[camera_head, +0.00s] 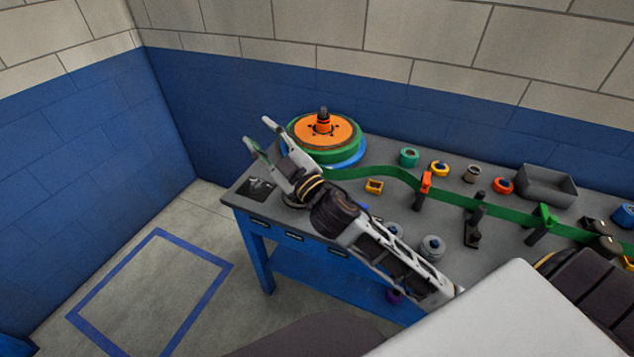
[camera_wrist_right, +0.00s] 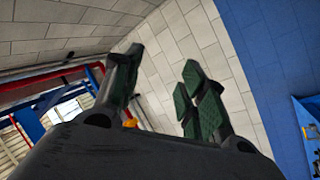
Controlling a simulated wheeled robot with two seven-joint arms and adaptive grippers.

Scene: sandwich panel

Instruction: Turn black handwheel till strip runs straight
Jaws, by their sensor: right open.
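The green strip (camera_head: 455,198) leaves the green reel with an orange top (camera_head: 342,131) and runs right across the bench. It bends as it passes an orange guide (camera_head: 426,183), a black stand (camera_head: 476,216) and a green guide (camera_head: 543,220), reaching dark rollers (camera_head: 603,246) at the right. I cannot clearly pick out the black handwheel. My right gripper (camera_head: 258,132) is open and empty, raised over the bench's left end, left of the reel. Its spread fingers also show in the right wrist view (camera_wrist_right: 163,60), with only walls and frames beyond. My left gripper is not in view.
The grey-topped blue bench (camera_head: 240,190) carries several tape rolls, including a teal one (camera_head: 409,157), and a grey open bin (camera_head: 543,186) at the back. A grey spool (camera_head: 432,247) stands near the front. The floor left of the bench is clear, with a blue-taped rectangle (camera_head: 208,299).

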